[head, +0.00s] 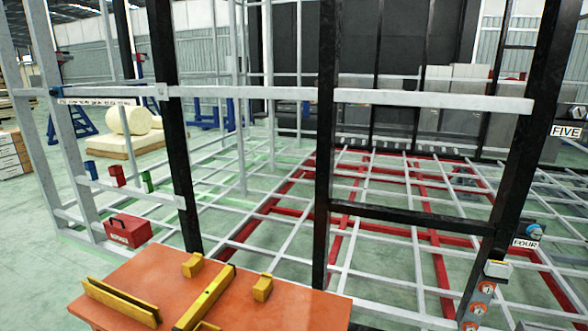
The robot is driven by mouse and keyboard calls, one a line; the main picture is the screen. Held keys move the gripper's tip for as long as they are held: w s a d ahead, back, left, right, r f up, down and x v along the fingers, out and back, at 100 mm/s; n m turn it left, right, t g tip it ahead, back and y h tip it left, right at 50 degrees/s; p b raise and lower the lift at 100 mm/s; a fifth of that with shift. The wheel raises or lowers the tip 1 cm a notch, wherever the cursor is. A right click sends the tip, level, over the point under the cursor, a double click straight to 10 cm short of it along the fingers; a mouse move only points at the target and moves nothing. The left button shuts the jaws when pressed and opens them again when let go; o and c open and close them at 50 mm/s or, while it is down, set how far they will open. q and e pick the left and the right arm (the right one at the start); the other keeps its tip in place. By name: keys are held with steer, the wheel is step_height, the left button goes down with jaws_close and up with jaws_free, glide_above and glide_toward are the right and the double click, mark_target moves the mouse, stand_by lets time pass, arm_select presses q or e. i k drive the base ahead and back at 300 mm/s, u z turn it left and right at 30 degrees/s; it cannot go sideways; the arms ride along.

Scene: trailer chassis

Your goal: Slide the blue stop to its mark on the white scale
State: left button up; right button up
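A white strip with small dark markings, which looks like the white scale (100,101), runs along the horizontal rail at the upper left. A small blue piece, likely the blue stop (56,92), sits at the left end of this strip. The markings are too small to read, and I cannot tell which one is the stop's mark. Neither of my grippers shows in the head view.
An orange table (255,300) with yellow blocks and bars stands in front. A red toolbox (128,231) sits left of it. Blue (91,170), red (117,175) and green (147,181) blocks sit on a lower rail. Black posts (325,150) stand between me and the frame.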

mark_target(57, 92)
steer(key=u, duration=1.95)
steer(key=k, duration=0.65)
steer(key=u, duration=0.55)
steer(key=i, duration=3.55)
steer(key=z, duration=1.2)
steer(key=i, duration=1)
steer(key=z, duration=1.65)
steer(key=i, duration=0.55)
steer(key=z, duration=0.35)
